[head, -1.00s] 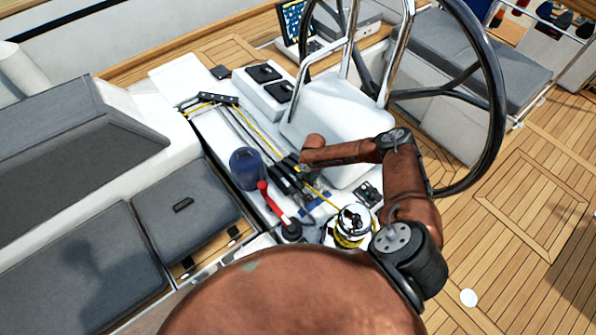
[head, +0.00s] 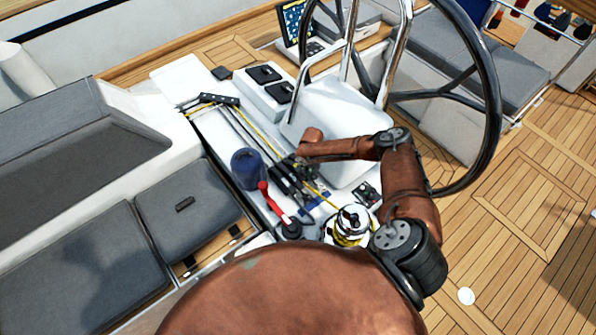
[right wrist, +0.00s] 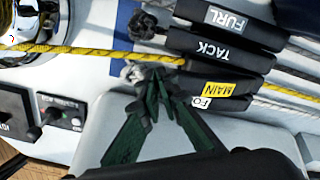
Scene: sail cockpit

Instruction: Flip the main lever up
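In the right wrist view a row of black clutch levers carries labels. The main lever (right wrist: 218,85) has a yellow MAIN label and lies between the TACK lever (right wrist: 228,53) and a lever marked FO (right wrist: 205,102), whose label is partly covered. My right gripper (right wrist: 152,78) has green fingers that converge to closed tips near the front end of the main lever. No lever is visibly held between them. In the head view the right gripper (head: 290,168) is small and dark over the lever bank, and its contact cannot be made out. My left gripper is not in view.
A yellow rope (right wrist: 80,50) runs past the fingertips to a winch (head: 350,222). A white pedestal (head: 345,110) and steering wheel (head: 490,80) are close to my right arm.

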